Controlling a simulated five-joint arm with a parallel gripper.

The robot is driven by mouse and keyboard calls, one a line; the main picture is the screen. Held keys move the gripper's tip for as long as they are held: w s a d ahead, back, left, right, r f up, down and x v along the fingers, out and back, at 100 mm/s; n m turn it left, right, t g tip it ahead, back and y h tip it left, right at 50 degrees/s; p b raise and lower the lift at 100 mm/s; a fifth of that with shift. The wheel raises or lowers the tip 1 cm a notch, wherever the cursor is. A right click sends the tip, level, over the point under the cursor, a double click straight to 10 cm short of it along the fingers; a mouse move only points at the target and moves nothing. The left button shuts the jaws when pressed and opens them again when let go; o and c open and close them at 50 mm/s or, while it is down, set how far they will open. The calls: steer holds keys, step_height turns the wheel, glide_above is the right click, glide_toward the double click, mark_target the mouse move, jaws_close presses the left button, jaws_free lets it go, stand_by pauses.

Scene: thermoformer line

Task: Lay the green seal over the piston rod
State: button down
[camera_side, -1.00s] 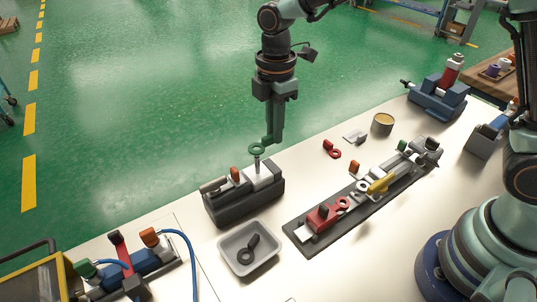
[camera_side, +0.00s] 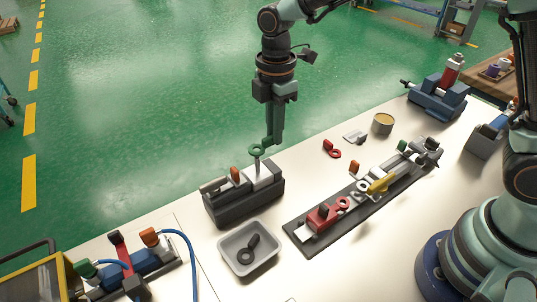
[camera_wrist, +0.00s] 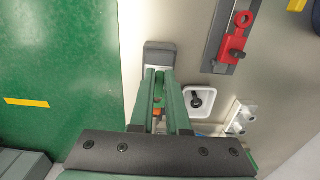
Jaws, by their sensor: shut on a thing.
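The green seal (camera_side: 257,150) is a small ring with a tab, held out level from the tips of my gripper (camera_side: 268,142). My gripper points down and is shut on the tab. The piston rod (camera_side: 257,166) is a thin grey upright pin on the dark grey vise-like block (camera_side: 240,205). The seal's ring is in line with the top of the rod; I cannot tell whether it is just above the tip or around it. In the wrist view, my gripper's fingers (camera_wrist: 160,92) reach over the block (camera_wrist: 160,53), and the rod is hidden.
An orange knob (camera_side: 235,174) stands on the block, left of the rod. A grey tray (camera_side: 249,249) with dark parts is in front. A long dark fixture (camera_side: 330,231) with red and yellow parts lies to the right. The table is clear behind that fixture's left end.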

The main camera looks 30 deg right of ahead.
mark_target(274, 164)
steer(key=shift+f, duration=3.1)
steer(key=c, duration=0.8)
jaws_free()
step_height(274, 164, up, 12)
steer(key=shift+r, duration=0.1)
steer(key=s+d+r+m+t, duration=0.1)
steer(key=s+d+m+t, duration=0.1)
steer(key=s+d+m, duration=0.2)
steer(key=s+d+r+m+t, duration=0.1)
steer(key=s+d+r+m, duration=0.1)
steer(key=s+d+m, duration=0.2)
steer(key=s+d+r+m+t, duration=0.1)
steer(key=s+d+m+t, duration=0.1)
steer(key=s+d+m, duration=0.2)
steer(key=shift+d+r+m+t, duration=0.15)
steer(key=shift+d+m, duration=0.75)
steer(key=shift+m, duration=0.6)
steer(key=shift+d+r+m+t, duration=0.15)
steer(key=shift+d+m, duration=0.75)
steer(key=shift+m, duration=0.6)
